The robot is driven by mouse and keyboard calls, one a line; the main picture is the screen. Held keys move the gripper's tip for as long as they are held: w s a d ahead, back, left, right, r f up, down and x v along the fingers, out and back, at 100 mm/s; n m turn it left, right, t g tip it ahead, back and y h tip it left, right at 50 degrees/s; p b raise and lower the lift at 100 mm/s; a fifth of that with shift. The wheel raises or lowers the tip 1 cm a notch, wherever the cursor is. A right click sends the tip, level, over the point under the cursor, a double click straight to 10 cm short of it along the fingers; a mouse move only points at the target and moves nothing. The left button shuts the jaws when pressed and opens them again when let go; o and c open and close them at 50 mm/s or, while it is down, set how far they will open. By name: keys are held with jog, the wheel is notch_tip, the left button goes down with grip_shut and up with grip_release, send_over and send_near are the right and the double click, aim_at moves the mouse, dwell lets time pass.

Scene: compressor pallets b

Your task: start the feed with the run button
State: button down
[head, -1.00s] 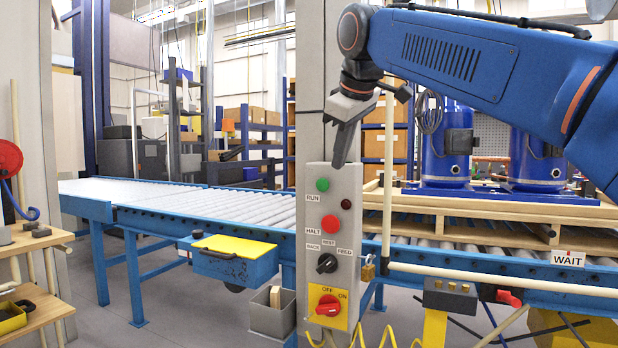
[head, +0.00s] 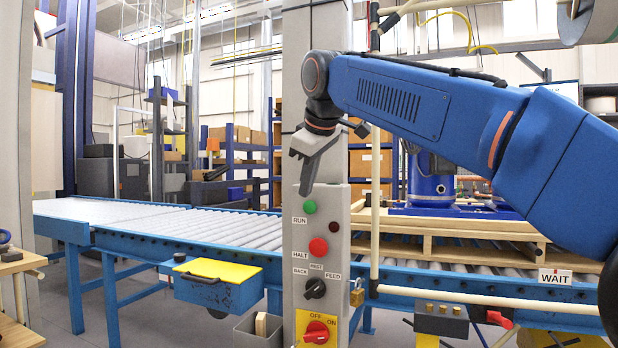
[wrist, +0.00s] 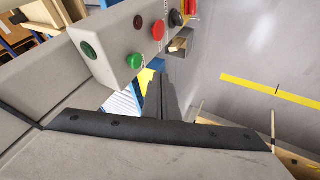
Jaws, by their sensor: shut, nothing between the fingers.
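The grey control panel (head: 338,262) hangs on a post. Its green RUN button (head: 310,207) is at the top left, with a dark red lamp (head: 334,227) to its lower right. Below are the red HALT button (head: 318,247), the black BACK/REST/FEED selector (head: 315,289) and the red OFF/ON switch (head: 316,333). My gripper (head: 305,190) is shut and empty, its tips pointing down just above the green button in the picture. I cannot tell whether they touch. In the wrist view the green button (wrist: 88,50) lies left of my fingers (wrist: 160,96), apart from them.
A roller conveyor (head: 130,232) runs behind the post. A yellow-lidded blue box (head: 225,285) hangs at its side. A wooden pallet (head: 455,237) with blue compressors (head: 430,185) stands right, near a WAIT sign (head: 555,277). A brass padlock (head: 357,293) hangs beside the panel.

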aim_at(307, 201)
jog(key=w+f, duration=0.2)
jog(key=w, duration=0.1)
jog(key=w+f, duration=0.2)
jog(key=shift+w+a+f, duration=0.1)
jog(key=shift+w+f, duration=0.25)
jog(key=shift+w, duration=0.05)
jog(key=shift+w+d, duration=0.2)
jog(key=shift+w, duration=0.4)
